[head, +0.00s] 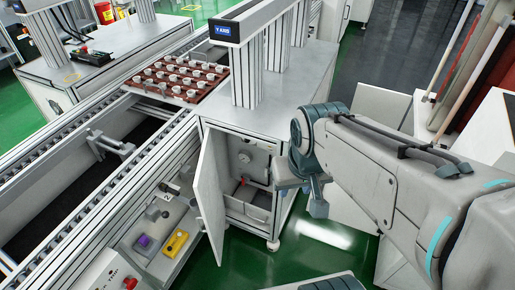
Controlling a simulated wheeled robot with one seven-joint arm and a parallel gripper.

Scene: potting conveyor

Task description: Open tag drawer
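A grey cabinet (263,160) stands below the grey worktop at the centre, and its narrow door (208,192) is swung open to the left. Inside it are a round knob (244,157), a small red part (243,182) and a light grey drawer-like bin (247,209) low down. I cannot tell for sure which part is the tag drawer. My gripper (316,203) hangs just right of the cabinet, pointing down, apart from the door. Its fingers are small and partly hidden by the wrist, so their opening is unclear. No held object shows.
A conveyor (158,137) runs along the left, with a brown tray (150,78) of several small pots at its far end. Green floor (310,250) is open in front.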

